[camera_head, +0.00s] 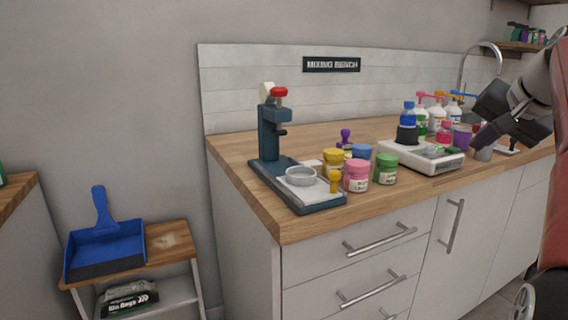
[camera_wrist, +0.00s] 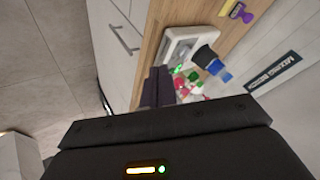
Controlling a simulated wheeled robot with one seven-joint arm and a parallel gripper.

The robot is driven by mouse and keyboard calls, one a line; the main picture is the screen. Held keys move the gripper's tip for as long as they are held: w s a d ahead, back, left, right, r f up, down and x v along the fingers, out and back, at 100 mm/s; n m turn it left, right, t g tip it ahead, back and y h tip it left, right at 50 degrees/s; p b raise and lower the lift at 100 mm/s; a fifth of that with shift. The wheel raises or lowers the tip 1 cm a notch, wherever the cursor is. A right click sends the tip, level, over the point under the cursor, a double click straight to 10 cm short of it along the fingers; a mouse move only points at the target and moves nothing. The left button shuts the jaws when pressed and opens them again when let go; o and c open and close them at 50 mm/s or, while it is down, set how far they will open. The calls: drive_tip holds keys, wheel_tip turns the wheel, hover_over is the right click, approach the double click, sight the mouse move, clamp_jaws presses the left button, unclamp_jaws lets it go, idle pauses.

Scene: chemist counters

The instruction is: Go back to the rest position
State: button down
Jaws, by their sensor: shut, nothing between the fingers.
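My gripper (camera_head: 487,128) is at the right of the head view, above the wooden counter (camera_head: 230,152) near the scale and the bottles. Its fingers are dark and shut, with nothing seen between them. In the wrist view the closed fingers (camera_wrist: 157,88) point toward the counter edge, beside the white scale (camera_wrist: 190,47).
A blue press (camera_head: 268,135), several coloured jars (camera_head: 356,176), the scale (camera_head: 420,155) and pump bottles (camera_head: 436,112) crowd the counter. A tap (camera_head: 484,47) rises behind. A blue dustpan (camera_head: 105,248) lies on a low stand at left. Drawers and doors front the counter.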

drive_tip(key=s+a+f+n+g, duration=0.1)
drive_tip(key=s+a+f+n, duration=0.1)
drive_tip(key=a+f, duration=0.6)
drive_tip(key=s+a+f+n+g, duration=0.1)
drive_tip(key=s+a+f+n, duration=0.2)
drive_tip(key=s+a+f, duration=0.5)
drive_tip(key=s+a+f+n+g, duration=0.1)
drive_tip(key=s+a+f+n, duration=0.2)
drive_tip(key=s+a+f, duration=0.5)
wheel_tip(320, 180, down, 5)
drive_tip(key=shift+s+f+n, duration=0.2)
drive_tip(key=shift+s+n, duration=0.1)
drive_tip(key=shift+s, duration=0.55)
idle(4.5)
